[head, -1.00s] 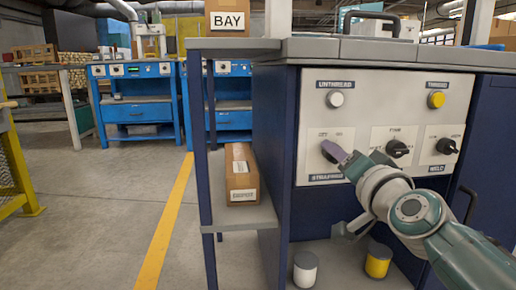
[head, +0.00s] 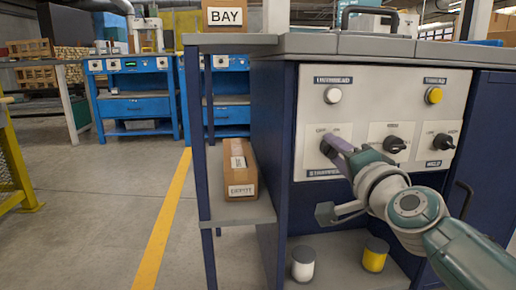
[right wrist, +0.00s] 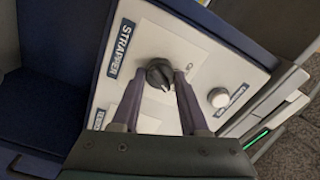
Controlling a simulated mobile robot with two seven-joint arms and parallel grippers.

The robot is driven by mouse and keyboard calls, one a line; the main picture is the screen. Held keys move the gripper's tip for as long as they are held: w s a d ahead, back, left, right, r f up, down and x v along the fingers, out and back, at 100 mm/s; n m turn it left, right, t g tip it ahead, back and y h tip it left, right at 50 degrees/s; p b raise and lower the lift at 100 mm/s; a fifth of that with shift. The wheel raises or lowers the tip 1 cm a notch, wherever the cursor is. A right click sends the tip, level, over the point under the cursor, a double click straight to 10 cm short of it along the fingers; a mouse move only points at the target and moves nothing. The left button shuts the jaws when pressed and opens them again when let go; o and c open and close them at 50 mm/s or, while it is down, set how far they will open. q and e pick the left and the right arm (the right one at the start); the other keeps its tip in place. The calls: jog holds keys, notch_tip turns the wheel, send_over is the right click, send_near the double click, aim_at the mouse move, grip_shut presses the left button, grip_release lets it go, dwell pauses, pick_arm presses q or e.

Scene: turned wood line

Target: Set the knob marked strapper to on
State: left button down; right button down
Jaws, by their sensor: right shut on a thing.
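The strapper knob is a round black knob (right wrist: 158,73) on a pale panel, beside the blue STRAPPER label (right wrist: 118,48) in the right wrist view. The purple fingers of my right gripper (right wrist: 166,78) are closed on its sides. In the head view the right gripper (head: 336,151) reaches the lower left of the control panel (head: 383,88) and mostly hides this knob. Small marks above the knob are partly covered, and I cannot tell which one it points at. My left gripper is not in view.
Two more black knobs (head: 394,145) (head: 443,142) sit to the right. A white button (head: 333,95) and a yellow button (head: 434,95) are above. A carton (head: 241,170) lies on the side shelf; white and yellow cans (head: 303,265) (head: 375,256) stand below.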

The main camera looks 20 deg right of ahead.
jog(key=shift+c, duration=2.1)
grip_release()
jog(key=shift+s, duration=0.1)
jog(key=p+v, duration=0.3)
jog(key=v, duration=0.6)
jog(key=shift+s+p, duration=0.35)
jog(key=shift+s, duration=0.05)
